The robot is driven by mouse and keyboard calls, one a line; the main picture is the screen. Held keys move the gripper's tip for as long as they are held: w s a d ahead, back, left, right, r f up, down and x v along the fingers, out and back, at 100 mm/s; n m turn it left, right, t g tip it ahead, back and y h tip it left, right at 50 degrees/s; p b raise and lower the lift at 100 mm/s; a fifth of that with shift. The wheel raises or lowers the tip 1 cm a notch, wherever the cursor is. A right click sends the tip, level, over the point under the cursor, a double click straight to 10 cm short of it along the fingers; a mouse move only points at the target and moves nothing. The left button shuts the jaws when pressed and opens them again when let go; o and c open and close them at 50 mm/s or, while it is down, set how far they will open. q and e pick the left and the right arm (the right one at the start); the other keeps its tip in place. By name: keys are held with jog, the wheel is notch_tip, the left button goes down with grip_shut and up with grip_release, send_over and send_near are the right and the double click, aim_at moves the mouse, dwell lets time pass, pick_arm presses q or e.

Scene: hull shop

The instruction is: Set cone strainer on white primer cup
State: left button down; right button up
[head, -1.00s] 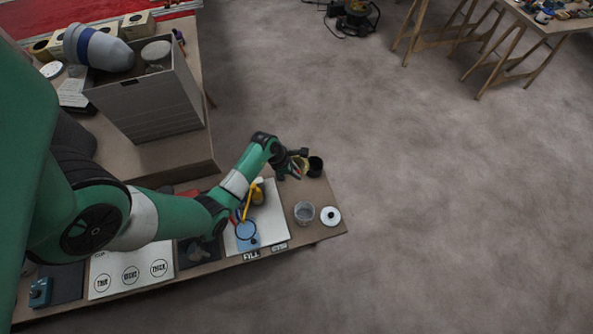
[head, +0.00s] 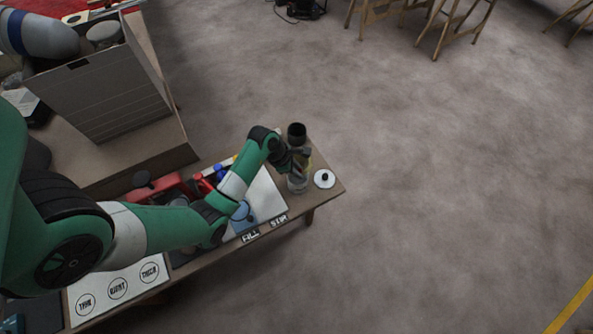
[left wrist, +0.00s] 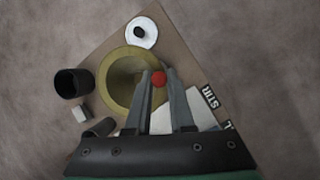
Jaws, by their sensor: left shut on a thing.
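The cone strainer (left wrist: 107,78) shows in the left wrist view as a wide olive-yellow ring with a tapering inside. My left gripper (left wrist: 158,80) is shut on its red grip at the ring's right side. In the head view my left gripper (head: 299,158) is over the cup near the table's far right corner. The primer cup (head: 297,186), a clear-grey cup, stands just under the gripper, partly covered by it. In the wrist view the ring hides the cup. I cannot tell whether the strainer touches the cup's rim. My right gripper is not in view.
A white lid with a black knob (head: 324,179) lies right of the cup. A black cup (head: 297,133) stands just behind the gripper. A tall grey box (head: 100,95) stands further left.

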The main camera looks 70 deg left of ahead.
pick_arm(q)
notch_tip(320, 180, down, 9)
jog(key=b, duration=0.7)
jog(key=shift+f+b, duration=0.2)
jog(key=shift+b, duration=0.15)
jog(key=c, duration=0.7)
grip_release()
jog(key=o, duration=0.5)
jog(key=shift+r, duration=0.15)
